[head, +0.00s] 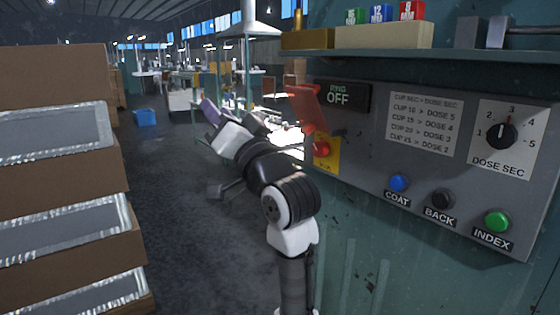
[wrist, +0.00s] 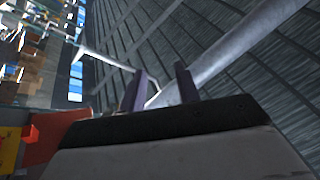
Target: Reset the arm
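My arm rises from the bottom middle of the head view and bends up and left. My gripper (head: 208,111), with purple fingers, is raised at its end, over the aisle and left of the control panel (head: 350,165). In the wrist view, the two fingers of my gripper (wrist: 160,88) stand apart with nothing held between them. Behind them are the dark ribbed ceiling and a pale pipe, so the gripper tilts upward.
A red flap (head: 308,107) stands raised above a red button (head: 322,149), close to my arm. The panel has a dose knob (head: 502,133) and blue (head: 398,183), black (head: 442,198) and green (head: 497,222) buttons. Stacked trays (head: 60,225) stand left. The floor (head: 175,220) between is clear.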

